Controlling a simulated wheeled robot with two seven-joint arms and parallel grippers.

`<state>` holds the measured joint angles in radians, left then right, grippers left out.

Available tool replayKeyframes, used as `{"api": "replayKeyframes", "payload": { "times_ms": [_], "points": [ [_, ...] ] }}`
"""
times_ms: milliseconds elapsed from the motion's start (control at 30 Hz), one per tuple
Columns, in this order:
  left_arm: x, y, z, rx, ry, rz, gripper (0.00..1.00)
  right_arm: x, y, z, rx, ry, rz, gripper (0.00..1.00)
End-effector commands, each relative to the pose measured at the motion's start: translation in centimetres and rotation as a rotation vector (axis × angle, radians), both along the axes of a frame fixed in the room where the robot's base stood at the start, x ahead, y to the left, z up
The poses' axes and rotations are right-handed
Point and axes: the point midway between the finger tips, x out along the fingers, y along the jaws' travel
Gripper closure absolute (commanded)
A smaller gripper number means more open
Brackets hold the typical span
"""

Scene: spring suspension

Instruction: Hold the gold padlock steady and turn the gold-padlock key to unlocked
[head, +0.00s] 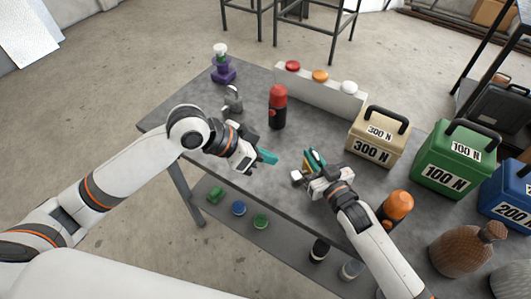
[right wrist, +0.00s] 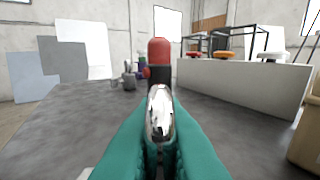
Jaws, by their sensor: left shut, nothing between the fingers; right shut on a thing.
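My right gripper (head: 314,162) is shut on what looks like the gold padlock, near the middle of the table. Only a small gold part of the padlock (head: 306,164) shows beside the teal fingers in the head view. In the right wrist view a shiny silver part (right wrist: 159,112), seemingly its shackle, stands up between the teal fingers (right wrist: 160,140). My left gripper (head: 268,156) is shut and empty, to the left of the padlock and apart from it. I cannot make out the key or its keyhole.
A red-and-black bottle (head: 278,105) stands behind the grippers. A grey padlock-like thing (head: 232,100) and a purple stand (head: 223,70) are at the back left. A button panel (head: 318,92) is behind. A beige weight box (head: 377,138) and orange-topped bottle (head: 396,207) stand right.

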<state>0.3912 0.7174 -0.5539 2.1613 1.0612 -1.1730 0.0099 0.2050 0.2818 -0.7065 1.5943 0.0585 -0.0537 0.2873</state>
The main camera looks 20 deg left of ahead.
Motion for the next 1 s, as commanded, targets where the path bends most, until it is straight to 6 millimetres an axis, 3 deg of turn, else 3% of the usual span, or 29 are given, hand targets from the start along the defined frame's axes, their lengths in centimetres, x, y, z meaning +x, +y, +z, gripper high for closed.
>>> {"api": "replayKeyframes", "payload": {
  "times_ms": [333,367,500,800,1000],
  "points": [
    [-0.2,0.3,0.4,0.000,-0.001,-0.001,1.00,-0.1,0.1,-0.1,0.000,0.004,0.002,1.00],
    [-0.2,0.3,0.4,0.000,-0.001,-0.001,1.00,-0.1,0.1,-0.1,0.000,0.004,0.002,0.88],
    [-0.2,0.3,0.4,0.000,-0.001,-0.001,1.00,-0.1,0.1,-0.1,0.001,0.002,0.002,0.65],
    [-0.2,0.3,0.4,0.000,-0.001,-0.001,1.00,-0.2,0.0,0.0,0.001,0.001,0.001,0.65],
    [-0.2,0.3,0.4,0.000,-0.001,-0.001,1.00,-2.3,-1.6,0.0,0.000,0.002,0.002,0.65]
  ]
}}
